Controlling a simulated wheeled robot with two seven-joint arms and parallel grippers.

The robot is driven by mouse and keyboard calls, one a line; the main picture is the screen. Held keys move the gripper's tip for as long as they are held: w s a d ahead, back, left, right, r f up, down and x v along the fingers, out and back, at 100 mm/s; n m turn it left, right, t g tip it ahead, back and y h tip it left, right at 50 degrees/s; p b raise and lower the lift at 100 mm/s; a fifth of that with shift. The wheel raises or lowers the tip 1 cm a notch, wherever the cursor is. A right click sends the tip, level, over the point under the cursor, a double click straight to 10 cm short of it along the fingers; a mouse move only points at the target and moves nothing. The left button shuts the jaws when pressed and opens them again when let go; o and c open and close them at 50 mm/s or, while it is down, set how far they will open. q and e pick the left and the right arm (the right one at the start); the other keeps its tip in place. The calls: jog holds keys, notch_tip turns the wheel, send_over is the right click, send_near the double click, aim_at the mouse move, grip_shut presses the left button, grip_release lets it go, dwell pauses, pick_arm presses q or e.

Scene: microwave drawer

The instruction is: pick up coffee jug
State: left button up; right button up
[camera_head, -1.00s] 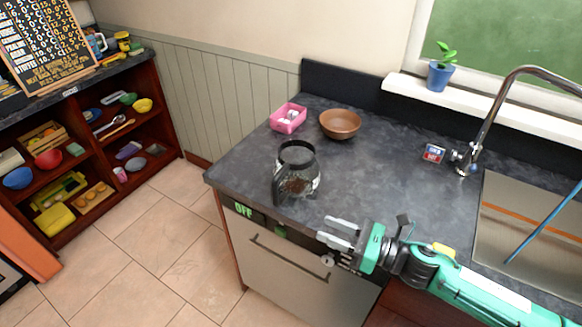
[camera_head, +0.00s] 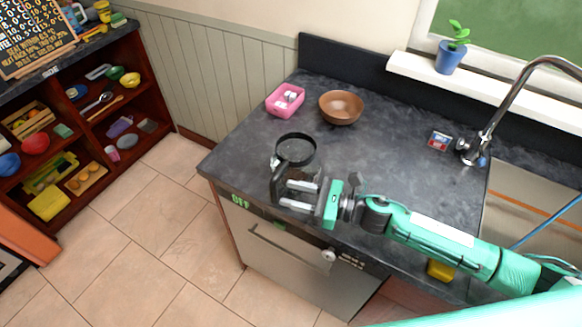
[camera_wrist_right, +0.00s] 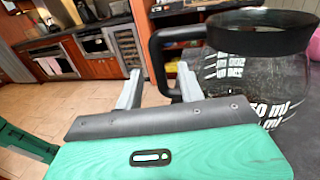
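The coffee jug (camera_head: 297,150) stands on the dark counter near its front edge. It has a black rim, a black handle and a clear body with white ml markings. The jug (camera_wrist_right: 265,72) also fills the right of the right wrist view. My right gripper (camera_head: 285,194) is at the handle side, its fingers spread with a gap between them. In the wrist view the handle (camera_wrist_right: 158,60) reaches down between the open fingertips (camera_wrist_right: 158,90); contact cannot be told. My left gripper is not in view.
A pink box (camera_head: 285,99) and a brown bowl (camera_head: 341,107) stand behind the jug. A small red-and-blue box (camera_head: 439,141), faucet (camera_head: 487,135) and sink are to the right. The counter (camera_head: 395,150) between is clear. An appliance front (camera_head: 290,262) is below the counter edge.

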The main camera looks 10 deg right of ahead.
aim_at(274, 190)
jog(key=shift+w+a+r+p, duration=0.1)
jog(key=shift+a+r+p, duration=0.15)
jog(key=shift+a+p, duration=0.3)
jog(key=p+x, duration=0.2)
jog(key=x, duration=0.2)
jog(key=shift+a+f, duration=0.1)
jog(key=shift+f, duration=0.1)
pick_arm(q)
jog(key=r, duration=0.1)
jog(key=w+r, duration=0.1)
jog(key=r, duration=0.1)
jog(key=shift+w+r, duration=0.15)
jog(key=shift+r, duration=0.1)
pick_arm(e)
grip_shut()
